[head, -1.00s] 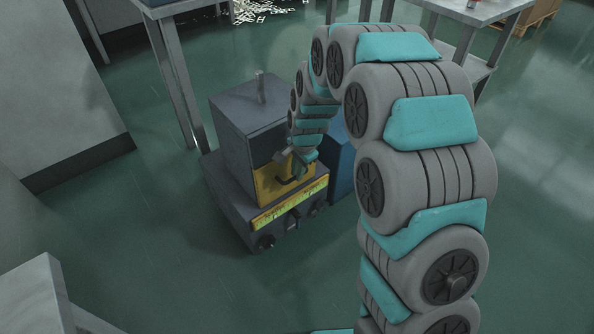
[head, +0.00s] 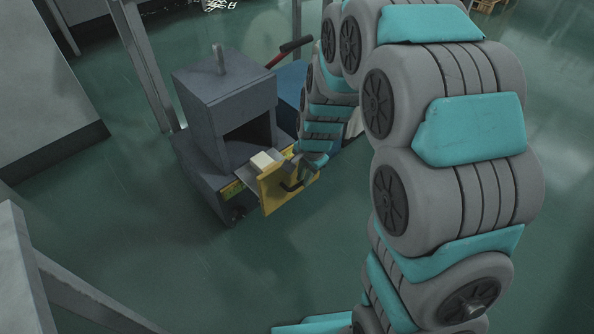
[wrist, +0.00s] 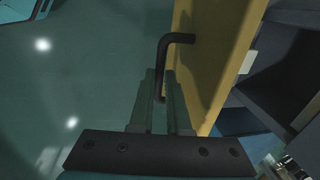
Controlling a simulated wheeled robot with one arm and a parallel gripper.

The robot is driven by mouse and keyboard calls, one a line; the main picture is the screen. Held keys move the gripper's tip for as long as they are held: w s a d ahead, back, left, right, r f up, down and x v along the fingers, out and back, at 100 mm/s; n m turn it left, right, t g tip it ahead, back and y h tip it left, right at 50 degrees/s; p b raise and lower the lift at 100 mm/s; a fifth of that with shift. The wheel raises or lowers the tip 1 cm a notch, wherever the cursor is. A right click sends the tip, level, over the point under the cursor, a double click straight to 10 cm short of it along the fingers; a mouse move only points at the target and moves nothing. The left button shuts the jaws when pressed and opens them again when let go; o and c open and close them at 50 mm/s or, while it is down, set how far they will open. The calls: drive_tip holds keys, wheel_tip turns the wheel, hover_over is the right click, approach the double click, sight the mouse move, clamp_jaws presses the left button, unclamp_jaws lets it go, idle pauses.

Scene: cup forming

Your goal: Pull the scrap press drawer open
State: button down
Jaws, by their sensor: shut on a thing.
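The scrap press (head: 228,110) is a dark grey box-shaped machine left of my arm in the head view. Its drawer (head: 274,189) has a yellow front and stands pulled out, with a dark opening behind it. A pale block (head: 264,160) sits in the drawer behind the front. A black bent handle (wrist: 176,40) on the yellow front (wrist: 212,55) shows in the wrist view. My gripper (wrist: 162,90) is shut on this handle, with its fingers on both sides of the bar. In the head view my gripper (head: 297,172) is at the drawer front, partly hiding the handle.
A blue object (head: 292,82) and a red-and-black lever (head: 289,53) stand behind the press. A grey table leg (head: 142,62) rises at its left. A grey surface (head: 22,262) is at the lower left. The green floor (head: 190,285) in front is clear.

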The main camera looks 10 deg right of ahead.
drive_tip(key=shift+s+d, duration=0.5)
drive_tip(key=shift+s, duration=0.1)
drive_tip(key=c, duration=0.9)
unclamp_jaws()
drive_tip(key=r, duration=0.5)
drive_tip(key=s+r, duration=0.1)
drive_tip(key=r, duration=0.1)
drive_tip(key=shift+s+d+r, duration=0.1)
drive_tip(key=shift+d+r, duration=0.25)
drive_tip(key=shift+d, duration=0.05)
